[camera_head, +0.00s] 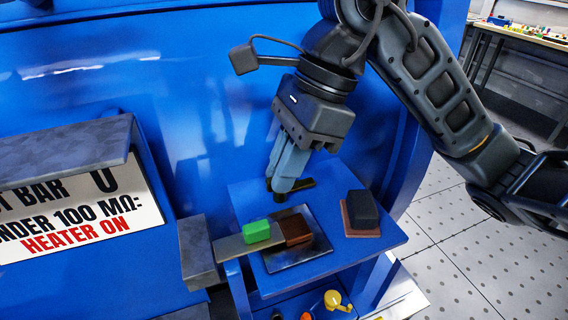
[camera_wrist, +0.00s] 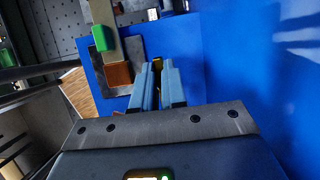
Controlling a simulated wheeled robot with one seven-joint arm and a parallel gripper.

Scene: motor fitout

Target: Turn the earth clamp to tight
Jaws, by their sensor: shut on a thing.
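The earth clamp, as I take it, is a small dark handle (camera_head: 304,184) at the back of the blue shelf. My gripper (camera_head: 281,184) points down at it with its blue-grey fingers shut on it. The fingers cover its middle, and only short dark ends show at either side. In the wrist view my gripper (camera_wrist: 159,68) has its fingers close together, with a narrow dark and yellowish piece between them. The angle of the handle and any tight mark are hard to make out.
On the blue shelf (camera_head: 243,198), a green block (camera_head: 256,231) sits on a grey bar beside a brown block (camera_head: 296,229) on a dark plate. A black block (camera_head: 362,209) stands at the right. A yellow knob (camera_head: 334,299) shows below. A sign (camera_head: 80,218) hangs left.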

